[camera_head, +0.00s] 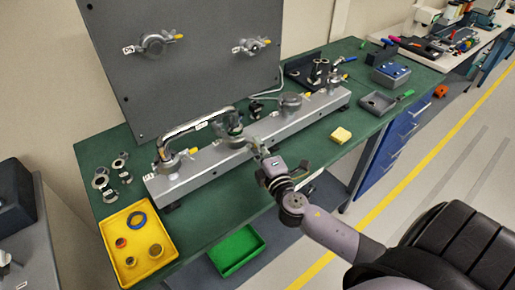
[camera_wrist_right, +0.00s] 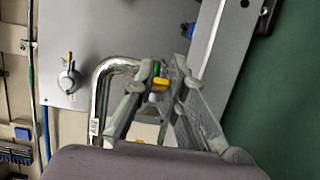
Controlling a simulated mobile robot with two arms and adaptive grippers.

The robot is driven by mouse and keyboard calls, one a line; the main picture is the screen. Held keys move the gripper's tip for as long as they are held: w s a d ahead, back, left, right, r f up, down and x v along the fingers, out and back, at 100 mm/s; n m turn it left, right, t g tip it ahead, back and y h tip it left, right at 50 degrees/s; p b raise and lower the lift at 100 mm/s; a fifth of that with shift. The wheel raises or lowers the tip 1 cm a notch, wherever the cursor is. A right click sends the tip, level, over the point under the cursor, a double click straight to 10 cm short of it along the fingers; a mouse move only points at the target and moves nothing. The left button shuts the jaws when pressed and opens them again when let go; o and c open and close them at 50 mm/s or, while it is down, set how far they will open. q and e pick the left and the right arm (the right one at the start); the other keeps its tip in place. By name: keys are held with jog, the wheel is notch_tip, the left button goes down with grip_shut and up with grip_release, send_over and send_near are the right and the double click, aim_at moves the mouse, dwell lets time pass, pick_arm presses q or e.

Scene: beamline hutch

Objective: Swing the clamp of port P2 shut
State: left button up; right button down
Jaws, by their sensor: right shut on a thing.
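The grey manifold bar (camera_head: 205,170) lies along the green bench with several ports on top. The second port from the left, which I take as P2, has a metal flange and clamp (camera_head: 235,128) where the bent metal pipe (camera_head: 195,121) comes down. My right gripper (camera_head: 260,147) reaches in from the front right, beside that clamp. My left gripper is out of view.
A grey upright panel (camera_head: 190,60) with two fittings stands behind the bar. A yellow tray (camera_head: 122,222) with rings lies front left, and a green tray (camera_head: 237,250) lies below the bench edge.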

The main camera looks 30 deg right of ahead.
jog(key=w+d+n+g+y+b, duration=0.1)
jog(key=w+d+n+y+b, duration=0.1)
jog(key=n+y+b, duration=0.1)
jog(key=w+d+n+y+b, duration=0.1)
jog(key=w+n+y+b, duration=0.2)
jog(key=y+b, duration=0.2)
jog(key=w+d+n+g+y+b, duration=0.1)
jog(key=w+d+n+y+b, duration=0.1)
jog(key=y+b, duration=0.3)
jog(key=shift+w+d+f+n+g+y, duration=0.15)
jog(key=shift+w+d+n+g+y, duration=0.2)
jog(key=shift+n, duration=0.35)
jog(key=shift+w+n+g+y+b, duration=0.7)
jog(key=shift+g+y+b, duration=0.15)
jog(key=shift+y+b, duration=0.4)
jog(key=shift+r, duration=0.2)
jog(key=c, duration=1.6)
grip_release()
